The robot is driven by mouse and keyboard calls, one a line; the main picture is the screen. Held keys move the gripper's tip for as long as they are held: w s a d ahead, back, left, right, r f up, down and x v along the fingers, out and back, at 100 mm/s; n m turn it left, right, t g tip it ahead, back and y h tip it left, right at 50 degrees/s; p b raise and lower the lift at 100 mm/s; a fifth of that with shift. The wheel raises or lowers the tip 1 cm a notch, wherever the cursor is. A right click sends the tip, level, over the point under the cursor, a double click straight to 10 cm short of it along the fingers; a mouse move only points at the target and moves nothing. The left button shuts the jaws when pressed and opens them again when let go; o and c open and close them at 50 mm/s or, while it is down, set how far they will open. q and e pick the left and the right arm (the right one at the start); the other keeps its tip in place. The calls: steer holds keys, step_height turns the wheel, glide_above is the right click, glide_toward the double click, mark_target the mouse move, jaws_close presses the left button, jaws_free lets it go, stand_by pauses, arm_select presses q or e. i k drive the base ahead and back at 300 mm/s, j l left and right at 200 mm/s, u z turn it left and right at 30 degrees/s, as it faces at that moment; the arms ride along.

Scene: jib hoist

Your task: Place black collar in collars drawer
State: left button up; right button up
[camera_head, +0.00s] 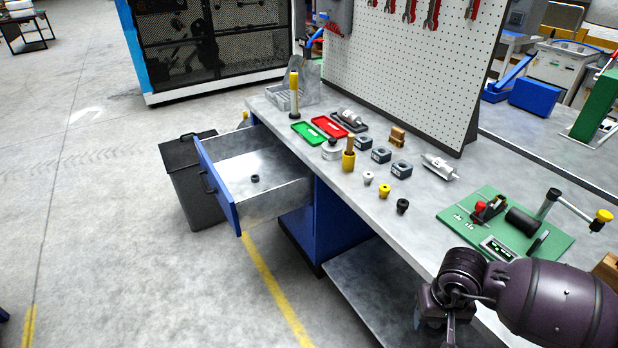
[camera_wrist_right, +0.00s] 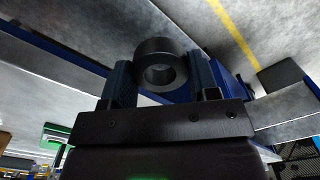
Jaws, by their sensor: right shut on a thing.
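My right gripper (camera_head: 436,322) is at the lower right of the head view, over the front edge of the bench. In the right wrist view, my right gripper (camera_wrist_right: 161,72) is shut on a black collar (camera_wrist_right: 153,47), a thick dark ring held between the two fingers. The held collar cannot be made out in the head view. The open blue-fronted drawer (camera_head: 218,188) sticks out from the bench, left of and well apart from my right gripper. One small black collar (camera_head: 255,178) lies on its grey floor. My left gripper is not in view.
The bench top (camera_head: 335,195) holds yellow, white and black knob-like parts, grey blocks, and green (camera_head: 309,132) and red (camera_head: 329,126) trays. A green fixture board (camera_head: 478,218) with a crank is near my right arm. A dark bin (camera_head: 190,170) stands behind the drawer.

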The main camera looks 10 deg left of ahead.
mark_target(264, 188)
steer(key=i+j, duration=0.2)
steer(key=j, duration=0.25)
steer(key=i+j, duration=0.25)
steer(key=j, duration=0.2)
steer(key=i+j, duration=0.2)
steer(key=j, duration=0.3)
steer(key=i+j, duration=0.25)
steer(key=j, duration=0.2)
steer(key=i+j, duration=0.2)
steer(key=j, duration=0.25)
steer(key=i+j, duration=0.25)
steer(key=j, duration=0.2)
steer(key=i+j, duration=0.2)
steer(key=j, duration=0.25)
steer(key=i+j+z, duration=0.1)
steer(key=i+j, duration=0.15)
steer(key=j, duration=0.25)
